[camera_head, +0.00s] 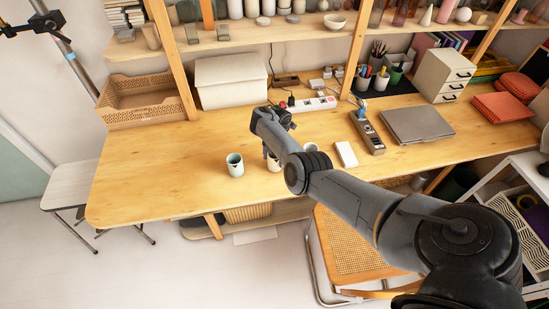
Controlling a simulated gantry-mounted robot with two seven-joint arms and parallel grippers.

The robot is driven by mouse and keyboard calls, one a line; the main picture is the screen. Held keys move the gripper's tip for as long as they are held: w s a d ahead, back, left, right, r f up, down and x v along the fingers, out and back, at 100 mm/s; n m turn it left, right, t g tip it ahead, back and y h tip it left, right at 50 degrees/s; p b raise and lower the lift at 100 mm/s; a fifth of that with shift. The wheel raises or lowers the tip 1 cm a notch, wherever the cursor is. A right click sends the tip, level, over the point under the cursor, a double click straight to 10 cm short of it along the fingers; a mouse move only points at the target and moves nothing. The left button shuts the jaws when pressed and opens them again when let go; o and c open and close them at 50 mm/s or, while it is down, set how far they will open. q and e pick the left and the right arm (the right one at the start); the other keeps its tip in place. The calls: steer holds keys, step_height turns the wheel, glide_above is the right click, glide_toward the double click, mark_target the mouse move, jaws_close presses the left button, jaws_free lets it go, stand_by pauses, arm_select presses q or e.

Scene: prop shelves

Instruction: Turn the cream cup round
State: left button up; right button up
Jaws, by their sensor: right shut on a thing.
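The cream cup (274,165) stands near the front edge of the wooden desk (150,179), partly hidden behind my right gripper (272,154). My right gripper reaches in from the right, points down and is shut on this cup. The fingertips are mostly hidden by the wrist and forearm. The cup looks upright, but I cannot tell which way it faces or whether its base touches the desk. My left gripper is not in view.
A pale mint cup (235,167) stands just left of the cream cup. A white block (346,154) and a grey laptop (417,124) lie to the right.

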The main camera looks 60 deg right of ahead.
stand_by(0.6)
steer(key=shift+f, duration=0.25)
steer(key=o, duration=1.3)
steer(key=shift+c, duration=0.2)
step_height(320, 180, up, 11)
steer(key=d+p, duration=0.1)
steer(key=p, duration=0.3)
steer(key=shift+d+p, duration=0.3)
steer(key=shift+p, duration=0.05)
